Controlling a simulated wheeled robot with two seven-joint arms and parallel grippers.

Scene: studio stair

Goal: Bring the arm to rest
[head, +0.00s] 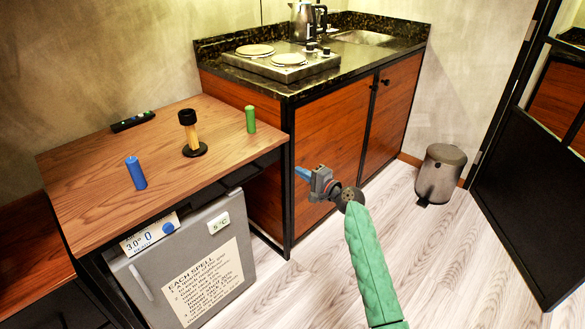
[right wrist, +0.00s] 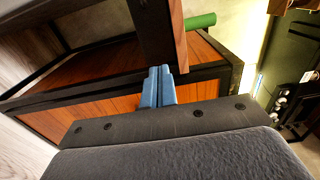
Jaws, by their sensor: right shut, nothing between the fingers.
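My right arm (head: 369,262), in a green sleeve, reaches up from the bottom of the head view. Its right gripper (head: 301,172) points left, in front of the wood cabinet door and just right of the table's right edge. Its blue fingers are together with nothing between them. The closed fingers also show in the right wrist view (right wrist: 159,84), with the table's edge close beyond them. My left gripper is not in the head view.
The wooden table (head: 85,190) holds a blue cylinder (head: 136,172), a green cylinder (head: 250,119), a black-and-tan stand (head: 189,135) and a dark remote-like object (head: 132,121). A small fridge (head: 150,290) stands below. A bin (head: 440,174) is at right; the floor (head: 470,270) there is clear.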

